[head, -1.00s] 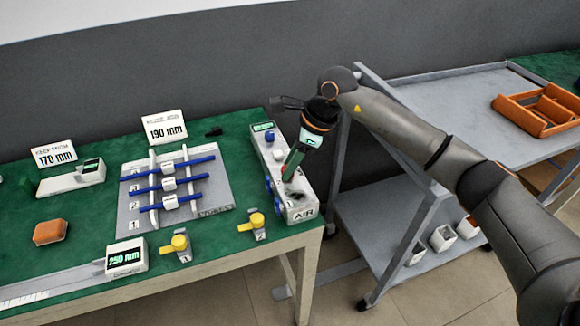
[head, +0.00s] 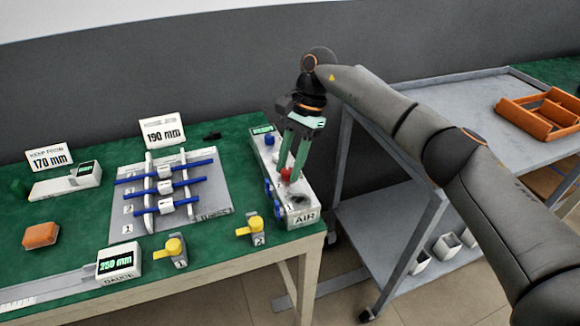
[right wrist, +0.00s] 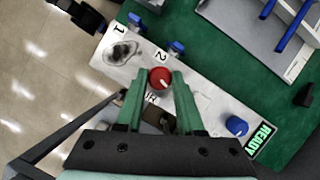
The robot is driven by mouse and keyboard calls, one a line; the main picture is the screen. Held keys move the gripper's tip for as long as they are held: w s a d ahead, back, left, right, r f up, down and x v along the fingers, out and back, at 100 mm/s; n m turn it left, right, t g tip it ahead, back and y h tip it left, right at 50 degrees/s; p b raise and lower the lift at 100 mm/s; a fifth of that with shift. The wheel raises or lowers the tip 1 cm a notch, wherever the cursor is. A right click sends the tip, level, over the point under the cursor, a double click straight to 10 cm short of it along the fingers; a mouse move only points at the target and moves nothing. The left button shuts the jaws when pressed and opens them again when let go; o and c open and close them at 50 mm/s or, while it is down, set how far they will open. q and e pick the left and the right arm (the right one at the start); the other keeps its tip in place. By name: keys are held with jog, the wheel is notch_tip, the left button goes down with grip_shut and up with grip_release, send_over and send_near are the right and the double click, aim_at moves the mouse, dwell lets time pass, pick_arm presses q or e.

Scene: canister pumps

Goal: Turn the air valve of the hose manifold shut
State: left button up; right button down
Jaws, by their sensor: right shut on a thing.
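The hose manifold (head: 303,218) is a long pale block marked AIR at the right end of the green table. Its round red knob (head: 285,174) sits on top, with a light mark on it in the right wrist view (right wrist: 160,78). My right gripper (head: 291,172) points down over the block, its green fingers on either side of the red knob and shut on it. In the right wrist view the gripper (right wrist: 160,74) has one finger on each side of the knob. My left gripper is not in view.
The manifold also has a blue knob (right wrist: 236,126), a green READY display (right wrist: 260,138) and blue fittings by marks 1 and 2. A rack with blue rods (head: 170,188) and yellow-topped clamps (head: 250,226) stand to the left. A grey cart (head: 455,100) is at right.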

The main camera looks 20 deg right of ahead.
jog(key=shift+w+n+g+h, duration=0.1)
jog(key=shift+n+g+h, duration=0.4)
jog(key=shift+n, duration=1.2)
jog(key=c, duration=0.5)
grip_release()
